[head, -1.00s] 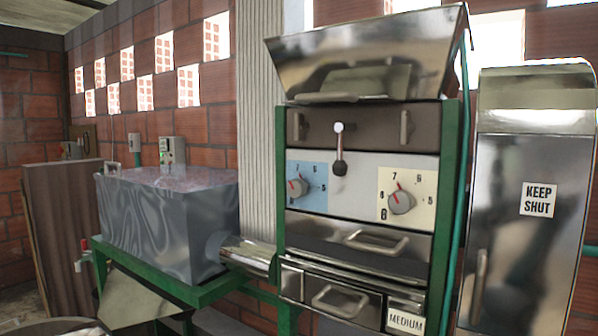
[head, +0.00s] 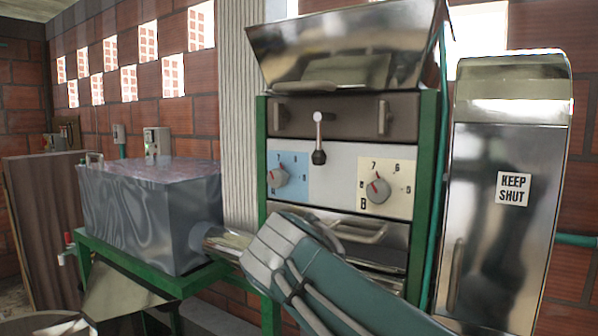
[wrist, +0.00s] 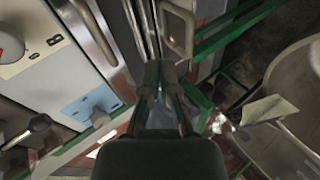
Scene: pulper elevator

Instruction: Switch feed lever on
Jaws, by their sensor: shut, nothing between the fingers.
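The lever (head: 319,140) sits high in the middle of the machine's front panel. It has a pale metal stem and a dark round knob, and it hangs down. It also shows at the lower left of the wrist view (wrist: 32,130). No label marks it as the feed lever. My arm reaches across the lower front of the machine in the head view. My gripper (wrist: 161,75) is shut and empty in the wrist view, apart from the lever.
A blue-backed dial (head: 278,176) and a cream-backed dial (head: 377,190) flank the lever. A drawer handle (head: 352,229) lies below, partly behind my arm. A steel cabinet marked KEEP SHUT (head: 508,210) stands at right. A grey tank (head: 150,222) stands at left on a green frame.

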